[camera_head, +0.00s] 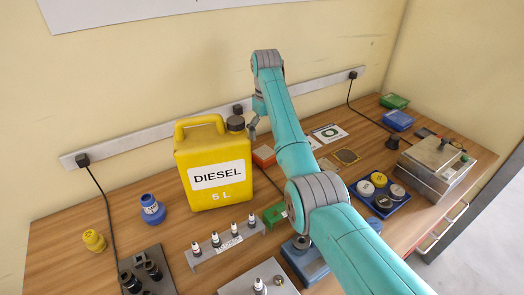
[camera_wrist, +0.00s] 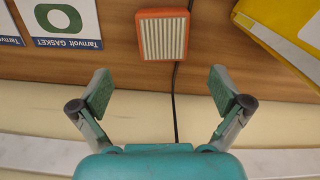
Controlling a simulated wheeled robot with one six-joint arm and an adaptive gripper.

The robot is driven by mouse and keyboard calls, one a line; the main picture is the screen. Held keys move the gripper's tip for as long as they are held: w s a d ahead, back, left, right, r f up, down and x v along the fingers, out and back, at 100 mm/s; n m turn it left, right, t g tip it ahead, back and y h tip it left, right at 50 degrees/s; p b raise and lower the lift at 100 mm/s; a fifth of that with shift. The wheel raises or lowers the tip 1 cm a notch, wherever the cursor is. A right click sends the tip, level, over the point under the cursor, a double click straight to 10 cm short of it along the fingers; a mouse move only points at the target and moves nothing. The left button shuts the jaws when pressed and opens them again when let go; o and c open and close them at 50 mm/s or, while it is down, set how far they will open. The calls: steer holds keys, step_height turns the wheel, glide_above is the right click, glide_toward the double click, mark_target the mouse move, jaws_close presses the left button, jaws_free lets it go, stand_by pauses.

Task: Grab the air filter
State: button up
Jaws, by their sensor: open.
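The air filter (camera_wrist: 163,35) has an orange frame and pale pleats. It lies on the wooden bench near the top middle of the wrist view. In the head view its orange edge (camera_head: 264,157) shows just right of the yellow diesel can, partly hidden. My gripper (camera_wrist: 162,88) is open and empty, its two fingers wide apart. The filter appears beyond the fingertips, roughly centred between them, and apart from them. In the head view my gripper (camera_head: 252,128) is beside the can's dark cap, above the bench near the back wall.
The diesel can (camera_head: 212,165) stands close to the filter; it also shows in the wrist view (camera_wrist: 285,30). Gasket cards (camera_wrist: 63,22) lie on the filter's other side. A black cable (camera_wrist: 174,100) runs behind the filter. A blue tray (camera_head: 358,196) of round caps sits further right.

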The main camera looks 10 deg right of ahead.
mark_target(264, 152)
step_height(264, 152, down, 10)
steer(key=shift+s+a+f, duration=0.15)
steer(key=shift+f, duration=0.05)
steer(key=c, duration=1.1)
